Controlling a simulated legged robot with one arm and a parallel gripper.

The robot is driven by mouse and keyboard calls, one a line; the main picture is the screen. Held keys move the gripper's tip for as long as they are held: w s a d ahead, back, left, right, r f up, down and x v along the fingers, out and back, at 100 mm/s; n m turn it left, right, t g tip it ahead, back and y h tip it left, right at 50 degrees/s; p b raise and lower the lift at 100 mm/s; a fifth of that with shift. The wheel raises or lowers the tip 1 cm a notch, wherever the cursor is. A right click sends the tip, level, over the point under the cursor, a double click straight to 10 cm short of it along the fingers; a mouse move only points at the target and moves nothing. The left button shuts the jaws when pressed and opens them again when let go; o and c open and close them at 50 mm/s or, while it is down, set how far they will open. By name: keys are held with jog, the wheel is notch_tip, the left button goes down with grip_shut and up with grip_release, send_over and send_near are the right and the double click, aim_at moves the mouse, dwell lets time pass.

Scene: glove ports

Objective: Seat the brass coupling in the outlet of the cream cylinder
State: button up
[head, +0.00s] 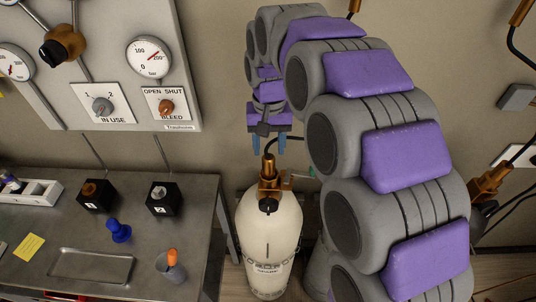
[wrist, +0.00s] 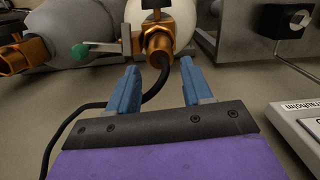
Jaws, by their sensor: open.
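The cream cylinder (head: 268,235) stands upright to the right of the bench, with a brass valve (head: 270,187) and black knob on top. In the wrist view the brass coupling (wrist: 157,42) sits at the cylinder's outlet, with a black hose (wrist: 153,92) leading from it. It appears lined up with the outlet; how deep it sits I cannot tell. My gripper (wrist: 156,75) is open, its blue fingers apart either side of the hose and not touching the coupling. In the head view my gripper (head: 269,146) is just above the valve.
The bench (head: 205,190) holds black blocks, a blue plug, a tray and a cup. A gauge panel (head: 120,65) hangs above it.

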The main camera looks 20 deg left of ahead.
jog(key=r, duration=0.5)
jog(key=shift+w+a+p, duration=0.1)
jog(key=shift+w+p, duration=0.15)
jog(key=shift+p, duration=0.15)
jog(key=shift+s+d+r, duration=0.1)
jog(key=shift+d, duration=0.25)
jog(key=s+d+m, duration=0.1)
jog(key=s+d, duration=0.4)
jog(key=d, duration=0.3)
jog(key=s+d+m, duration=0.1)
jog(key=s+d, duration=0.4)
jog(key=d, duration=0.4)
jog(key=s+d+f, duration=0.4)
jog(key=s, duration=0.5)
jog(key=s+d+f+m, duration=0.1)
jog(key=s+d+f, duration=0.3)
jog(key=s, duration=0.5)
jog(key=shift+d+m+g, duration=0.3)
jog(key=shift+d+g, duration=0.1)
jog(key=shift+d, duration=0.3)
